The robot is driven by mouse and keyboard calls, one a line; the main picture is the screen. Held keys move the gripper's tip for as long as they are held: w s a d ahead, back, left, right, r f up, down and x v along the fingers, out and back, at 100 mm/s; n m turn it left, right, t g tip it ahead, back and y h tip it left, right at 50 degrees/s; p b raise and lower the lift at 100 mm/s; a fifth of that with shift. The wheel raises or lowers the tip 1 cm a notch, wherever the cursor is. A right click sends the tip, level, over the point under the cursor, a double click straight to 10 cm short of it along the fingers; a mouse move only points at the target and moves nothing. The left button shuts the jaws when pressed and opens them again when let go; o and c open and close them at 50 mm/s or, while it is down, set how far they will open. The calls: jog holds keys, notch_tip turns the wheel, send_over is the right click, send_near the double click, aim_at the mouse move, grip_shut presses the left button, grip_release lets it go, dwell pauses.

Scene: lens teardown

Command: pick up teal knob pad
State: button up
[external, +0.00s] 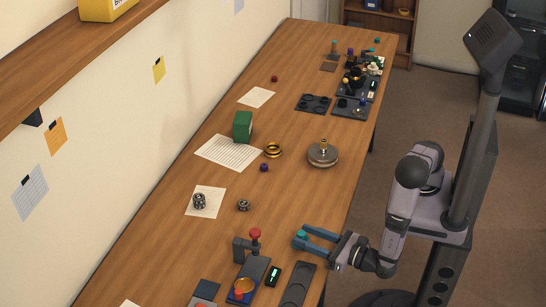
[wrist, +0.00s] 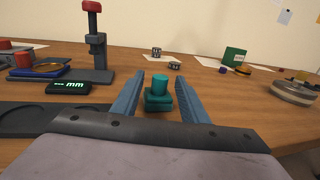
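The teal knob pad (wrist: 158,99) stands upright in the wrist view, a round knob on a wider square base. It also shows in the external view as a small teal spot (external: 301,234) at the fingertips, near the table's right edge. My gripper (wrist: 160,78) is open, with its two blue fingers on either side of the pad. In the external view my gripper (external: 303,238) reaches in low from the right. A gap shows between the pad and the right finger; contact with the left finger is hard to tell.
A stand with a red knob (external: 255,233), a small display (external: 273,276) and a dark tray (external: 299,284) lie near my gripper. A round metal piece on a base (external: 323,155) stands farther up the table. Bare wood (external: 285,205) lies beyond the fingers.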

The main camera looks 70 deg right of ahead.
grip_shut()
jog(key=shift+r, duration=0.15)
notch_tip(320, 180, up, 10)
dwell(0.7)
